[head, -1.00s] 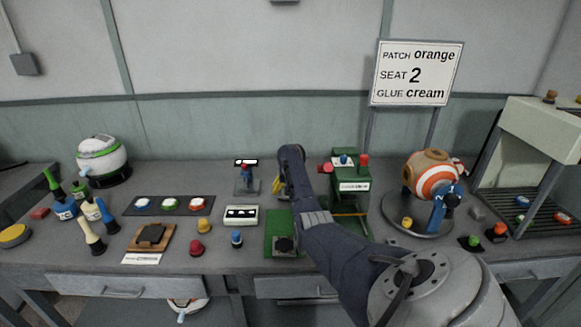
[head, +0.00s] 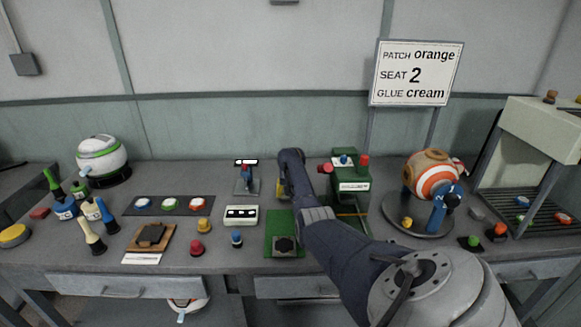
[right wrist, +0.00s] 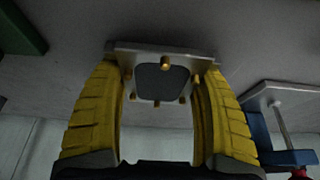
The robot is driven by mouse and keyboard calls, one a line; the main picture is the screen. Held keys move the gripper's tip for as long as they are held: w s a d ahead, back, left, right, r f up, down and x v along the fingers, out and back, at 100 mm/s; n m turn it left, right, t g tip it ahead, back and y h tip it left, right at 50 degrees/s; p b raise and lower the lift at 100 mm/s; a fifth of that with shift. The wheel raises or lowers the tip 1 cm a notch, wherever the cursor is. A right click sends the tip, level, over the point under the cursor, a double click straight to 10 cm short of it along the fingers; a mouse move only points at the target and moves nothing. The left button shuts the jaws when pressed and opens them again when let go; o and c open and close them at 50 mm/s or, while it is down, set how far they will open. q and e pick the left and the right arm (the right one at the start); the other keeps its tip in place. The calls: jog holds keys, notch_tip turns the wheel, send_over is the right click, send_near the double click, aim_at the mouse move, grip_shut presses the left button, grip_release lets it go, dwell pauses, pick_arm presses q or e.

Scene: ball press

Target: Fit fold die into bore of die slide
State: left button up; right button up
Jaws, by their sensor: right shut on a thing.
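The fold die appears to be the pale metal plate with a dark middle and several brass pins (right wrist: 162,52) in the right wrist view. My right gripper (right wrist: 160,80) is shut on its sides with yellow fingers and holds it above the bench. In the head view the gripper (head: 281,187) is largely behind my own arm, and the die is hidden. The die slide looks like the grey block with a dark centre (head: 284,246) on a green plate (head: 276,222), nearer than the gripper. Its bore is too small to judge. My left gripper is not in view.
A green press (head: 350,178) stands just right of my arm. A blue clamp stand (head: 246,178) is close left of the gripper and shows in the right wrist view (right wrist: 262,135). A white-labelled box (head: 240,214) and blue and red knobs lie to the left.

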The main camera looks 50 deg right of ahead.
jog(key=c, duration=0.4)
jog(key=shift+r, duration=0.1)
jog(key=shift+c, duration=0.3)
jog(key=shift+r, duration=0.1)
